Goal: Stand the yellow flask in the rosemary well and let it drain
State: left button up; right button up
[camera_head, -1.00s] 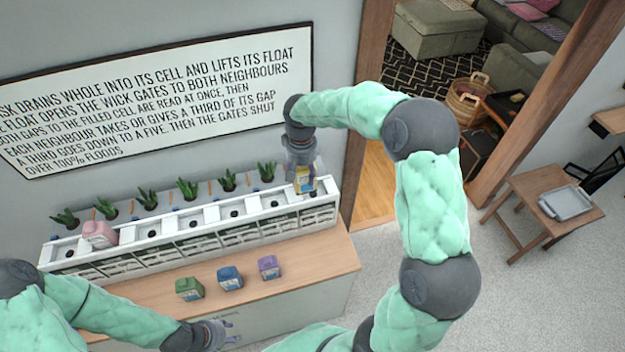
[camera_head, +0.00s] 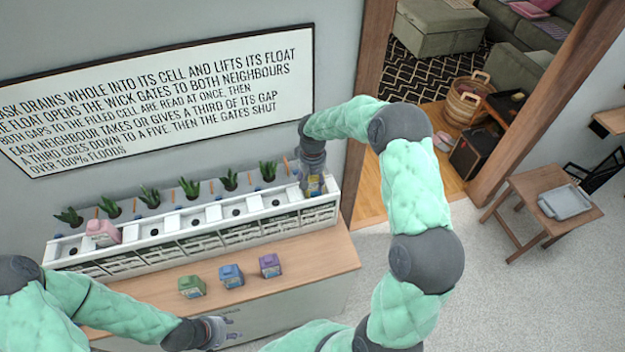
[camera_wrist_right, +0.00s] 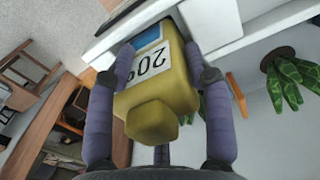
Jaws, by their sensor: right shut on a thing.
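The yellow flask (camera_head: 313,187) is at the right end of the white planter (camera_head: 200,228), over or in its last well; I cannot tell whether it rests there. My right gripper (camera_head: 313,178) is shut on it from above. In the right wrist view the flask (camera_wrist_right: 160,85) sits between both fingers (camera_wrist_right: 160,95), its knob towards the camera, with a white label reading about "20%" and a blue patch. The well name plates are too small to read surely. My left gripper (camera_head: 218,332) is low at the counter's front; its jaws are unclear.
A pink flask (camera_head: 103,232) stands at the planter's left end. Green (camera_head: 192,287), blue (camera_head: 231,276) and purple (camera_head: 270,265) flasks stand on the wooden counter (camera_head: 320,262). Several plants line the planter's back. A sign (camera_head: 170,95) hangs above. A small table (camera_head: 540,205) stands right.

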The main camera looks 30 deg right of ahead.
jog(key=shift+f, duration=0.15)
jog(key=o, duration=1.3)
jog(key=shift+r, duration=0.3)
notch_tip(320, 180, up, 12)
jog(key=shift+f+b, duration=0.1)
jog(key=shift+b, duration=0.35)
